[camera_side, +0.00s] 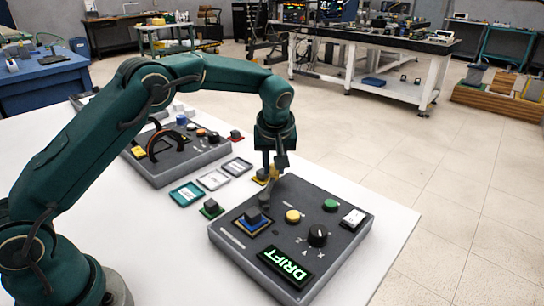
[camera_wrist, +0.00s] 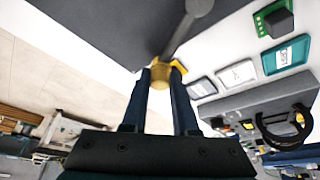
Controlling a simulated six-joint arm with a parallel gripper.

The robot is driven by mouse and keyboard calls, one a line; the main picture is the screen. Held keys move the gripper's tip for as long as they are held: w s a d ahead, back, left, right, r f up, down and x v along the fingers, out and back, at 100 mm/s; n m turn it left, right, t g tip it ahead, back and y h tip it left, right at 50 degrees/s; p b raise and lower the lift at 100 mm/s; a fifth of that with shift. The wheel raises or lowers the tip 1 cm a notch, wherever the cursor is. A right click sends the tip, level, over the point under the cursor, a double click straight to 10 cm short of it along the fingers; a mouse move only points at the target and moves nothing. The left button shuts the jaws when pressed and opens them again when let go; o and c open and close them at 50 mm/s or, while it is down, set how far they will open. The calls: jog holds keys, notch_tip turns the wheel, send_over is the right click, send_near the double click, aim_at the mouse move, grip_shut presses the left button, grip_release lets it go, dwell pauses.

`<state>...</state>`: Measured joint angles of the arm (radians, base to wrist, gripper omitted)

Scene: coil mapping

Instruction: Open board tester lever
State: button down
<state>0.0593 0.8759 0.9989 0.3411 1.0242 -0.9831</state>
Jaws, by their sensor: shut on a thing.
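The board tester is a dark grey box (camera_side: 345,245) with a lit display reading DRIFT (camera_side: 286,264), at the front right of the table in the side view. Its lever shows in the wrist view as a grey rod (camera_wrist: 183,35) with a rounded grey end at the top and a yellow handle (camera_wrist: 160,78) at the other end. My gripper (camera_wrist: 161,72) is shut on the yellow handle. In the side view my gripper (camera_side: 267,172) points down at the box's far left corner, and the handle is partly hidden there.
The box top carries a board on a blue socket (camera_side: 254,222), a yellow button (camera_side: 293,216), a green button (camera_side: 330,205), a black knob (camera_side: 317,235) and a white switch (camera_side: 353,217). Labelled trays (camera_side: 213,180) lie left of it. A second grey box (camera_side: 172,165) stands behind.

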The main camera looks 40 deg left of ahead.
jog(key=shift+a, duration=0.15)
dwell(0.3)
jog(key=c, duration=0.7)
grip_release()
jog(key=shift+v, duration=2.6)
